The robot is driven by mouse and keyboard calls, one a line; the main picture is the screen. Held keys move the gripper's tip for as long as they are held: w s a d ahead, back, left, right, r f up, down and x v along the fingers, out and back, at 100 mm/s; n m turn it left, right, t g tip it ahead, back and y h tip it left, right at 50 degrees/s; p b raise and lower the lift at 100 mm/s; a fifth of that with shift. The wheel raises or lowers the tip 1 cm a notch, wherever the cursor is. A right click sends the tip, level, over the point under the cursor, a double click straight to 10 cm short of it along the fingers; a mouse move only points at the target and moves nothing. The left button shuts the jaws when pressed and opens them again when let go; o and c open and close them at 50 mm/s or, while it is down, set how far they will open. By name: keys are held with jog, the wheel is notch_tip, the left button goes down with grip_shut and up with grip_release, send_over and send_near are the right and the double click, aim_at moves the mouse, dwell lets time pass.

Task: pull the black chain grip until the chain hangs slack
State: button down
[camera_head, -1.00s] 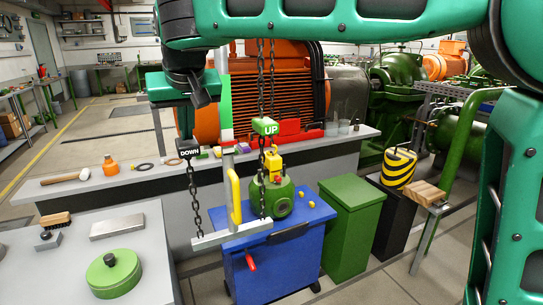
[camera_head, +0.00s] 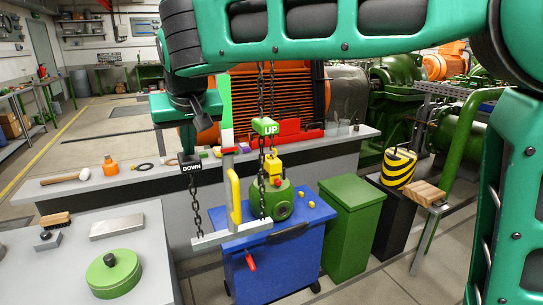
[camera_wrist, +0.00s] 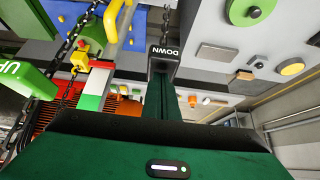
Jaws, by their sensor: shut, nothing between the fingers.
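The black chain grip marked DOWN (camera_head: 190,162) hangs at left of centre in the head view, with dark chain (camera_head: 195,205) below it. In the wrist view the grip (camera_wrist: 165,58) is right at my fingertips. My gripper (camera_head: 187,150) points down just above the grip, shut and empty; whether it touches the grip is not clear. The green grip marked UP (camera_head: 265,126) hangs to the right on its own chain. A yellow hook block (camera_head: 272,163) hangs over a green rounded casing (camera_head: 270,198) on a blue cart (camera_head: 280,262). Whether the hoist chain is slack is unclear.
A green bin (camera_head: 350,225) stands right of the cart, and a grey table (camera_head: 60,275) is at front left.

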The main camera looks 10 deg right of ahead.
jog(key=shift+f, duration=1.85)
jog(key=shift+r, duration=0.1)
jog(key=shift+r, duration=4.9)
notch_tip(320, 180, up, 7)
send_over(190, 158)
jog(key=shift+s+d+f, duration=0.1)
jog(key=shift+f, duration=0.1)
